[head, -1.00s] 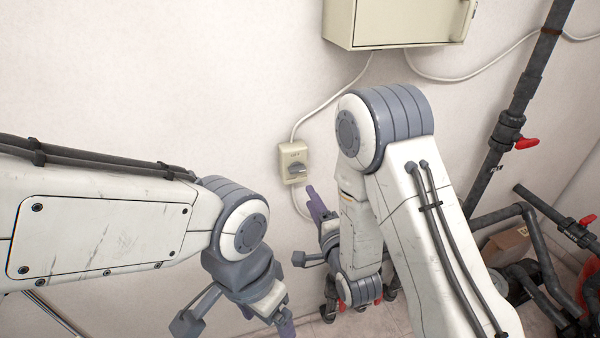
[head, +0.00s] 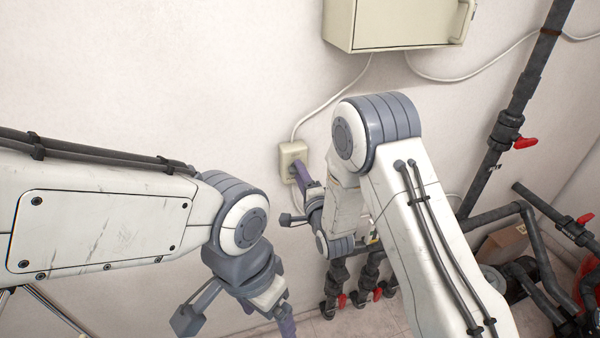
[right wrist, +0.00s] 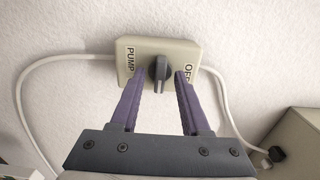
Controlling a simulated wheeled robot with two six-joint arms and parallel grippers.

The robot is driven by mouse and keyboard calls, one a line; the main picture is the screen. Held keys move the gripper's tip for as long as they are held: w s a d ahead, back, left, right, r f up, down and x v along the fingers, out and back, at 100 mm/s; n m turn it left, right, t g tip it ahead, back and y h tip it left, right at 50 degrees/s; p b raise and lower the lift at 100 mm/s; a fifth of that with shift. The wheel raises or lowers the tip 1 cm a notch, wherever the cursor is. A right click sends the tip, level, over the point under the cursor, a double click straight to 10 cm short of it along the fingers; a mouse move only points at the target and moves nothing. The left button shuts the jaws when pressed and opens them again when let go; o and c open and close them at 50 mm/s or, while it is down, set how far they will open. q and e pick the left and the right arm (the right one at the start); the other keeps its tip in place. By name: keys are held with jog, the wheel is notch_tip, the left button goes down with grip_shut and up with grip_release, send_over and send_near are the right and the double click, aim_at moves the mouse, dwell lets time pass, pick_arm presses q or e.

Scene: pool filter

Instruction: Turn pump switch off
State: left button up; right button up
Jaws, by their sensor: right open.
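The pump switch is a cream box (head: 288,150) on the wall, and it also shows in the right wrist view (right wrist: 187,52). There it has the words PUMP at left and OFF at right. Its dark grey knob (right wrist: 159,70) is in the middle, its grip running up and down the picture. My right gripper (right wrist: 160,76) is open, its purple fingertips at either side of the knob; contact cannot be told. In the head view my right gripper (head: 298,169) hides the knob. My left gripper (head: 284,322) is at the bottom edge, its fingertips cut off.
A cream cabinet (head: 400,25) hangs on the wall above, with a cable (head: 325,100) running to the switch. Dark pipes (head: 520,90) with red valve handles (head: 525,143) stand at the right. The wall left of the switch is clear.

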grip_shut()
jog(key=shift+f+n+b, duration=0.15)
jog(key=shift+n+b, duration=8.75)
jog(key=shift+b, duration=0.55)
